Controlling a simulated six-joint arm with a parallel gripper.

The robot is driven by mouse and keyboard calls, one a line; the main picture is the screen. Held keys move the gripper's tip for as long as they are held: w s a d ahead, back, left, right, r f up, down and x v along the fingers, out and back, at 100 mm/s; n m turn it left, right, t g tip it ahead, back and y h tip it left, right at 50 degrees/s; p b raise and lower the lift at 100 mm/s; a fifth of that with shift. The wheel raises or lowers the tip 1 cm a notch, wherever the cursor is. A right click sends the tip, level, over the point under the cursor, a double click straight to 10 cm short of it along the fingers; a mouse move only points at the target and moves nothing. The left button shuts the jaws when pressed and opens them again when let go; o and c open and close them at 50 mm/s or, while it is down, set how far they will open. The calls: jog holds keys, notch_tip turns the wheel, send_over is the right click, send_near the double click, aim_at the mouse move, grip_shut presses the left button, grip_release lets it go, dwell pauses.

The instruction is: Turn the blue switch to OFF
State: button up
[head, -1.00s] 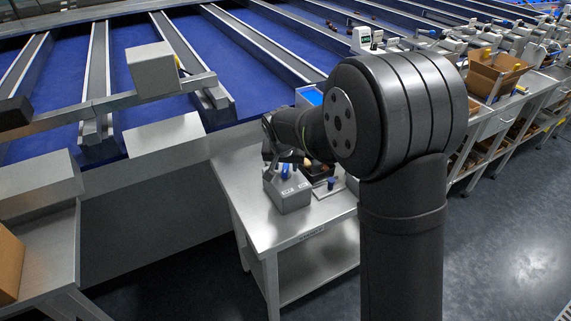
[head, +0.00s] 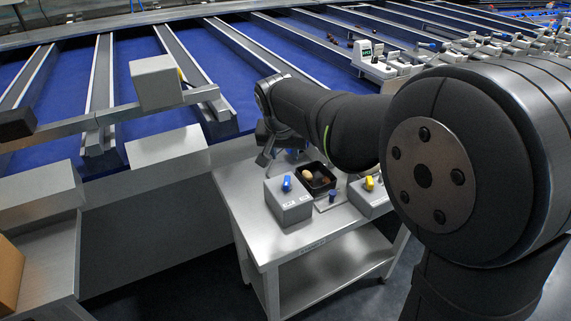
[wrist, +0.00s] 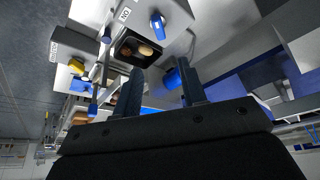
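The blue switch (head: 287,183) stands on top of a grey metal box (head: 290,212) on the steel table, with two small labels on the box's front. I cannot tell which label the switch points to. My gripper (head: 266,156) is behind and above the box in the head view, apart from the switch and partly hidden. In the wrist view, its two fingers (wrist: 163,70) are spread with nothing held between them. The blue switch (wrist: 157,23) shows beyond the fingertips, beside a label that reads ON upside down.
A dark blue knob (head: 332,195) and a second grey box with a yellow switch (head: 369,183) stand further right. Blue conveyor lanes (head: 60,77) lie behind the table (head: 262,240).

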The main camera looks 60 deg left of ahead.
aim_at(287, 179)
jog(key=v, duration=0.3)
jog(key=shift+r, duration=0.15)
jog(key=x, duration=1.7)
